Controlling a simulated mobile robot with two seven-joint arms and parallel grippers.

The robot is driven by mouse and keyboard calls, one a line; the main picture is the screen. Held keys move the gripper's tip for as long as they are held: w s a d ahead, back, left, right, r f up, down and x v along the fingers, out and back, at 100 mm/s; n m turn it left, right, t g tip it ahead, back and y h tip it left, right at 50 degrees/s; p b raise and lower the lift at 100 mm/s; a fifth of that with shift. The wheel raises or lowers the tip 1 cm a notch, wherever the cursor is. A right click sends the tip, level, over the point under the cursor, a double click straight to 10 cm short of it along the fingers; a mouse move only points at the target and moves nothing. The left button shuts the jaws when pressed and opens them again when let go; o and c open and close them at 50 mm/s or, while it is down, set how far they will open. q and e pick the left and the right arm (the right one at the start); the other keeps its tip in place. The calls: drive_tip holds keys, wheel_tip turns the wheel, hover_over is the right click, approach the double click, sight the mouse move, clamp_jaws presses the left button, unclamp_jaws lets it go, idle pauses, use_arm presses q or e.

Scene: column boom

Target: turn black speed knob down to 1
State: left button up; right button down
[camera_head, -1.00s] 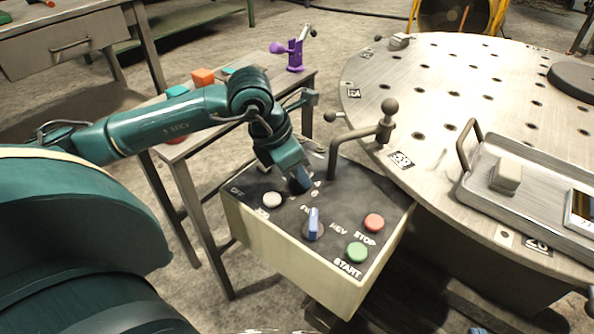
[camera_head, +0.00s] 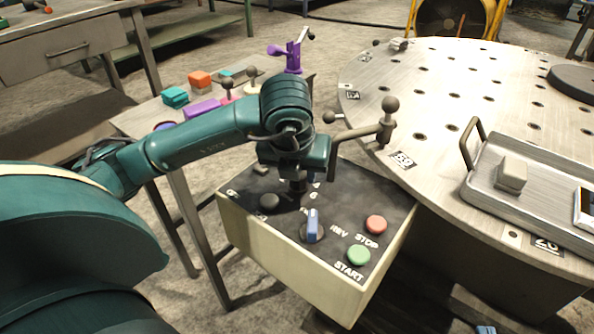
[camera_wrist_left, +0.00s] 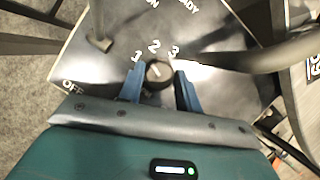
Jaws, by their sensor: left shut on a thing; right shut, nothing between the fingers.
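The black speed knob (camera_wrist_left: 158,74) sits on the dark control panel (camera_wrist_left: 215,40) below the printed numbers 1, 2 and 3, with OFF to the lower left. A pale line marks its top; I cannot tell exactly which number it points at. My left gripper (camera_wrist_left: 160,92) has its blue fingers on either side of the knob, shut on it. My right gripper (camera_head: 485,329) shows only as a small blue tip at the bottom edge, shut and away from the panel.
The panel also carries a blue selector (camera_head: 312,226), a red STOP button (camera_head: 376,225), a green START button (camera_head: 358,254) and a dark round button (camera_head: 270,202). A bent ball-ended lever (camera_head: 385,125) rises behind. A round perforated table (camera_head: 450,90) stands right with a metal tray (camera_head: 480,200).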

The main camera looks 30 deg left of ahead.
use_arm(q)
drive_tip(key=shift+d+n, duration=0.1)
drive_tip(key=shift+n, duration=0.7)
drive_tip(key=shift+n+g+y+p, duration=0.4)
drive_tip(key=shift+n+y+p, duration=0.15)
drive_tip(key=shift+n, duration=0.35)
use_arm(e)
drive_tip(key=shift+d+g+h, duration=0.2)
drive_tip(key=shift+g+h, duration=0.1)
use_arm(q)
drive_tip(key=shift+n, duration=0.3)
use_arm(e)
drive_tip(key=shift+s+f+m, duration=0.1)
drive_tip(key=shift+f+m, duration=0.05)
drive_tip(key=shift+m, duration=0.15)
use_arm(q)
drive_tip(key=o, duration=1)
drive_tip(key=shift+r, duration=0.1)
